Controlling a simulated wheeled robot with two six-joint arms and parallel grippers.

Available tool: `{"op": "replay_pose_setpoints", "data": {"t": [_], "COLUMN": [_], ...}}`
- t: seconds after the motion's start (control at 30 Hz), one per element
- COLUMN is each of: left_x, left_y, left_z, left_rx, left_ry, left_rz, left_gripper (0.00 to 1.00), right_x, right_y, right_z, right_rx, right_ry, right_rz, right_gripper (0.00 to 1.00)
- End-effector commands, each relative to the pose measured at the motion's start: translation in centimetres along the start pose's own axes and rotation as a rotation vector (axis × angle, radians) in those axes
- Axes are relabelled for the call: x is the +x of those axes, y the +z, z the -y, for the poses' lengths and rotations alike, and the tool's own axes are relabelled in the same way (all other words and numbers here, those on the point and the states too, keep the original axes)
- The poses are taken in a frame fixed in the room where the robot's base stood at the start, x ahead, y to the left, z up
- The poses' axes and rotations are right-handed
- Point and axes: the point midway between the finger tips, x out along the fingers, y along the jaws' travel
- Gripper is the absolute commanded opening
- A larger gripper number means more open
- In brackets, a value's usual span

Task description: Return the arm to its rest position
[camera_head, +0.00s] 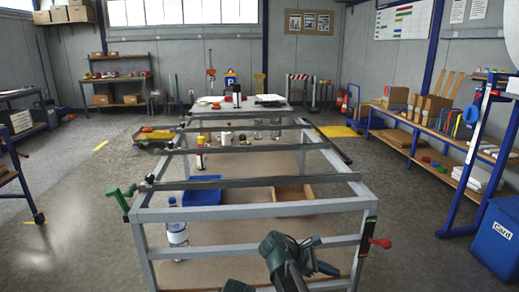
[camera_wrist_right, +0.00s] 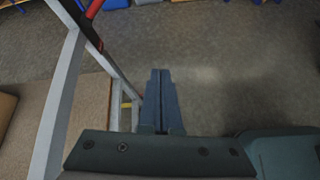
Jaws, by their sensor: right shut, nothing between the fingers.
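My right gripper (camera_head: 326,268) is low at the bottom middle of the head view, in front of the near side of the grey metal frame table (camera_head: 250,211). In the right wrist view its two fingers (camera_wrist_right: 161,76) are together with nothing between them, over bare floor just to the right of the frame (camera_wrist_right: 58,100). A small dark piece of my own body shows at the bottom edge of the head view. My left gripper is not in view.
The red clamp handle (camera_head: 381,243) sticks out at the frame's near right corner. A blue bin (camera_head: 203,197), a wooden tray (camera_head: 293,193) and a bottle (camera_head: 177,238) are within the frame. A blue box (camera_head: 497,240) stands at right.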

Motion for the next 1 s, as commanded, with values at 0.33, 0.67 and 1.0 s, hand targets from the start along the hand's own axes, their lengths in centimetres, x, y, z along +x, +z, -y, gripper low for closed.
{"op": "replay_pose_setpoints", "data": {"t": [0.33, 0.67, 1.0], "left_x": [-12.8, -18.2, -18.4], "left_y": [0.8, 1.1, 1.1], "left_z": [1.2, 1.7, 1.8], "left_rx": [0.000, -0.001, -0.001], "left_ry": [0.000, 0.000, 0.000], "left_rz": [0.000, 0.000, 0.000], "left_gripper": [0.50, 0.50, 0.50], "right_x": [-11.8, -19.7, -20.6], "right_y": [0.8, 0.8, 0.5], "right_z": [9.9, 16.0, 16.6], "right_rx": [0.626, 0.965, 1.010], "right_ry": [-0.259, -0.606, -0.662], "right_rz": [-0.465, -0.634, -0.645], "right_gripper": [0.00, 0.00, 0.00]}}
